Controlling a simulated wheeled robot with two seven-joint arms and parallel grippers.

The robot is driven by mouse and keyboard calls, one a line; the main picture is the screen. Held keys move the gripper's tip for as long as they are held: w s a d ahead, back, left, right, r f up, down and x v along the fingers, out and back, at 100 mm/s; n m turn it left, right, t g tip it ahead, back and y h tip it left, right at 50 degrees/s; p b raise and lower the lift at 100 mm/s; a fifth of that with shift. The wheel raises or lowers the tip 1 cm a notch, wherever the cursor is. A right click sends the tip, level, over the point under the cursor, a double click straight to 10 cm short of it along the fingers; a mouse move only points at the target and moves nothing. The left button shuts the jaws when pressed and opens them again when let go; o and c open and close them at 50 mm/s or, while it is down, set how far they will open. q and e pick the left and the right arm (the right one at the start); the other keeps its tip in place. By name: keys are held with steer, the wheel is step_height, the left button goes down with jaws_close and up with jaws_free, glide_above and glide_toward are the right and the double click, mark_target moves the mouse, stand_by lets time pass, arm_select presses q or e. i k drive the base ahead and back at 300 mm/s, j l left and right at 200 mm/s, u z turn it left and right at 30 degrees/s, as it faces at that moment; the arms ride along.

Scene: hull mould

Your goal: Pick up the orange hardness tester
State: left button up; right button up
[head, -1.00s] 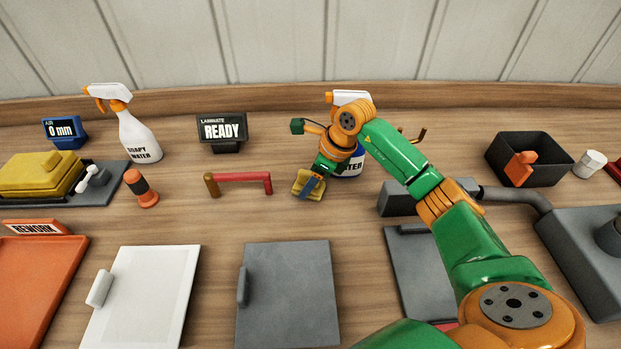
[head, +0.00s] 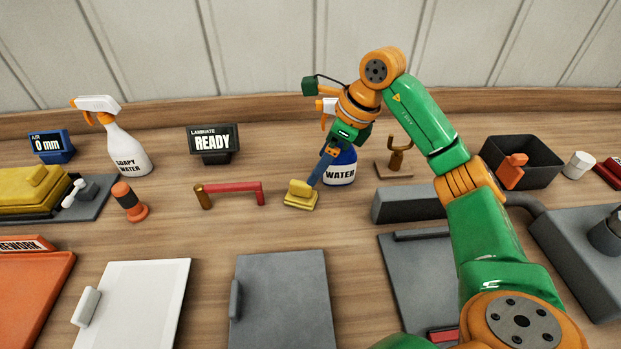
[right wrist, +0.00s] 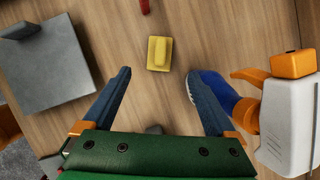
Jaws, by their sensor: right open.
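An orange piece with a dark band (head: 129,200), which looks like the hardness tester, stands upright on the bench at the left. It is right of the grey tray with the yellow block. The right wrist view does not show it. My right gripper (head: 316,182) is well to its right, pointing down in front of the blue WATER bottle. Its blue fingers are spread and empty in the right wrist view (right wrist: 158,76). A small yellow block (head: 300,194) lies on the bench just beyond the fingertips, apart from them. My left gripper is out of view.
A red handle bar (head: 232,188) lies between the tester and my right gripper. The SOAPY WATER bottle (head: 128,150) and READY display (head: 213,142) stand behind. Flat panels (head: 280,300) lie in front.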

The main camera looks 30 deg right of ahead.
mark_target(137, 212)
steer(key=k+j, duration=1.15)
steer(key=k, duration=0.15)
